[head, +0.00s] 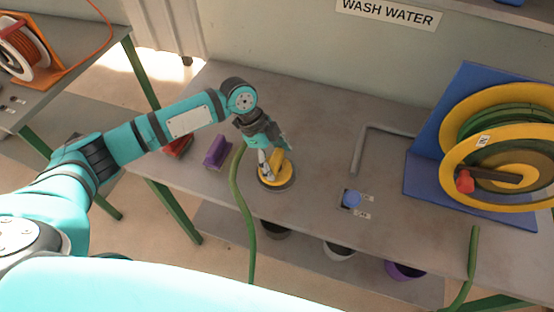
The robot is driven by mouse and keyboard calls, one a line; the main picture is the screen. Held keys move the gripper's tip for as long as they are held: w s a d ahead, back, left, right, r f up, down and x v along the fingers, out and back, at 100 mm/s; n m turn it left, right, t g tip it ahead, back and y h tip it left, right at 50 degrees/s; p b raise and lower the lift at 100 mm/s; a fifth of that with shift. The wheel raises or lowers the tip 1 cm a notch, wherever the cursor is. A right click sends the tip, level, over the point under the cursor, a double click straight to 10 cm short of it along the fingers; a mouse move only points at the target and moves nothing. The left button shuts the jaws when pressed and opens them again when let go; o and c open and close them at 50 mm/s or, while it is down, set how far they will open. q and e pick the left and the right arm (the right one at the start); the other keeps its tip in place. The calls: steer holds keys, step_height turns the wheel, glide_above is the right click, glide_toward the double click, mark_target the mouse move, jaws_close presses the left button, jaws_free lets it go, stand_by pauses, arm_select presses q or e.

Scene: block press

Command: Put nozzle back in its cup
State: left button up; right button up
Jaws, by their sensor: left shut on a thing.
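The yellow nozzle (277,160) is on the grey table, in the head view left of centre. My left gripper (268,158) reaches down from above and is shut on it, hiding part of it. A round, dark grey cup (290,185) is directly under the nozzle; I cannot tell whether the nozzle's lower end is inside it or just above. A green hose (240,195) arches beside the gripper and drops over the table's front edge. My right gripper is out of view.
A purple block (217,152) and a red object (178,147) lie left of the cup. A blue knob (351,198) and a bent grey bar (358,150) are to the right. A yellow hose reel (448,130) on a blue stand (425,165) fills the right end. Buckets stand below.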

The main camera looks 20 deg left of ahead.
mark_target(277, 163)
arm_select(q)
steer(key=shift+w, duration=0.7)
step_height(277, 163, down, 3)
steer(key=shift+r+p, duration=0.1)
steer(key=shift+p, duration=0.55)
steer(key=shift+f, duration=0.35)
steer(key=shift+f, duration=0.15)
steer(key=o, duration=1.3)
steer(key=shift+b+v, duration=1.35)
steer(key=shift+v, duration=4.75)
